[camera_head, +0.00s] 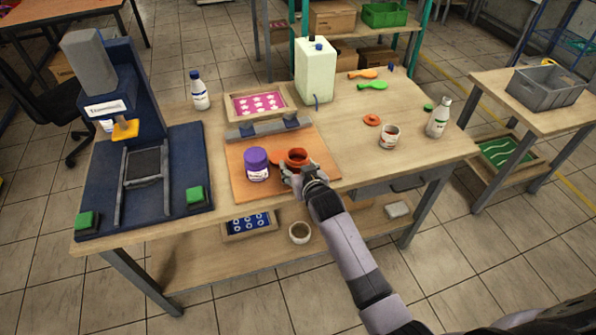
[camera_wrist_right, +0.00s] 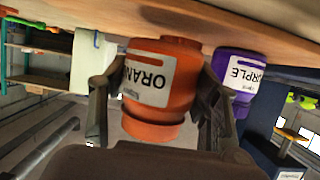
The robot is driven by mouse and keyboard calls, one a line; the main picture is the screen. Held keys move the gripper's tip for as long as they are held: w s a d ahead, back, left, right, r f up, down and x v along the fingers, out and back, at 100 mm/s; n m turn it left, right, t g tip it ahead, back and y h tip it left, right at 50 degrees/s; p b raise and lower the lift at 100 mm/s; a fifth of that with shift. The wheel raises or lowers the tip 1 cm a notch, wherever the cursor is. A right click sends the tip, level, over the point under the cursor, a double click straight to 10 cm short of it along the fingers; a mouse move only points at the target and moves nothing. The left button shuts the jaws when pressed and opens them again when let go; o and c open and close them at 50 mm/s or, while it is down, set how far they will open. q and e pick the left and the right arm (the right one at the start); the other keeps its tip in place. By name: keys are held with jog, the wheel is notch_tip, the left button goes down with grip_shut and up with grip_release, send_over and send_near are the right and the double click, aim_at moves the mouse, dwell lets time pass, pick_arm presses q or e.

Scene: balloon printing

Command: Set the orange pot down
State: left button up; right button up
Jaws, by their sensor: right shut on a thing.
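My left gripper is not in view.
A blue press (camera_head: 130,75) stands at the left. Behind the board are a metal bar (camera_head: 262,128), a framed pink screen (camera_head: 259,103) and a white canister (camera_head: 315,75). A white tub (camera_head: 389,137), a bottle (camera_head: 438,118) and an orange disc (camera_head: 372,120) are to the right.

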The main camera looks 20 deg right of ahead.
jog(key=shift+f, duration=0.85)
jog(key=shift+f, duration=0.15)
jog(key=o, duration=1.3)
jog(key=shift+s+r, duration=0.15)
jog(key=shift+r, duration=0.05)
jog(key=v, duration=1.1)
jog(key=shift+s+r, duration=0.1)
jog(key=shift+s, duration=0.25)
